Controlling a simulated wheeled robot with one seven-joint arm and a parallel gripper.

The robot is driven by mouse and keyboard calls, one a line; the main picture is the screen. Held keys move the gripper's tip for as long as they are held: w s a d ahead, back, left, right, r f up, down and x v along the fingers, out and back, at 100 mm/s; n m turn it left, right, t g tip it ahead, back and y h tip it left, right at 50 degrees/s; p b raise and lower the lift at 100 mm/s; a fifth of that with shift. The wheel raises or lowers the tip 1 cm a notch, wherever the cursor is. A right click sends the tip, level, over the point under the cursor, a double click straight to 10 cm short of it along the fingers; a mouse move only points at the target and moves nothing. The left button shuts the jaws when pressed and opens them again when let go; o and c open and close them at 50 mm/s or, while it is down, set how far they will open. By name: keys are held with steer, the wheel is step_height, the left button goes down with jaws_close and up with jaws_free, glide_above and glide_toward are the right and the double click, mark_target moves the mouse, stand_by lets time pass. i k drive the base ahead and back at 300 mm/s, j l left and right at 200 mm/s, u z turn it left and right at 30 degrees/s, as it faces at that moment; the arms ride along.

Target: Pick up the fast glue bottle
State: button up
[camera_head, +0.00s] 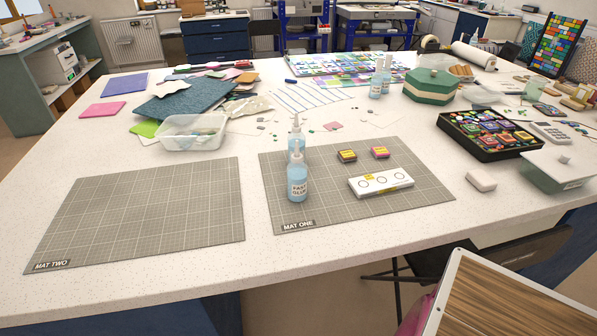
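The fast glue bottle (298,188) is pale blue with a white nozzle and a label that reads FAST GLUE. It stands upright on the left part of the grey gridded mat marked MAT ONE (330,218). A similar pale blue bottle (296,143) stands right behind it, partly hidden, its label not readable. I cannot tell whether the two touch. My gripper does not show in this view.
On MAT ONE are a white box (381,183), a black-and-yellow block (347,156) and a pink-and-yellow block (380,152). MAT TWO (150,215) is bare. A clear tub (190,145) stands behind the mats. A wood-topped, white-edged item (510,305) fills the lower right.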

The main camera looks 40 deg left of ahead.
mark_target(297, 170)
steer(key=u, duration=1.9)
